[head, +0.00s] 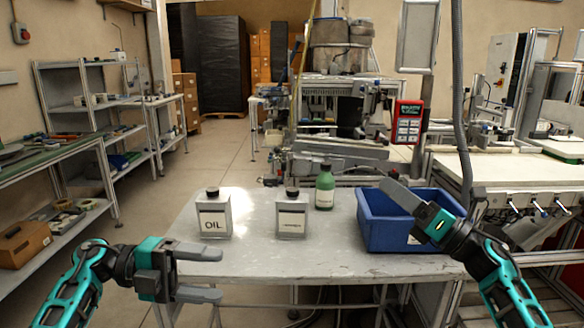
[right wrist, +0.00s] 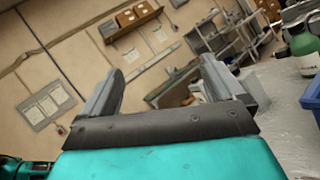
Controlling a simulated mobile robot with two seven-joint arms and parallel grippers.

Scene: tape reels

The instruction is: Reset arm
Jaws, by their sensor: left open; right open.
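My left gripper (head: 212,273) is open and empty, in front of the table's left front edge, with its fingers pointing right. My right gripper (head: 402,193) is in front of and over the blue bin at the right, its fingers pointing up and left. In the right wrist view the right gripper (right wrist: 160,85) shows two fingers spread apart with nothing between them. Neither gripper touches a bottle in view.
On the grey table (head: 335,255) stand an OIL bottle (head: 213,218), a second grey bottle (head: 292,216), a green bottle (head: 325,188) and the blue bin (head: 375,228). The green bottle also shows in the right wrist view (right wrist: 303,50). The table's front middle is clear.

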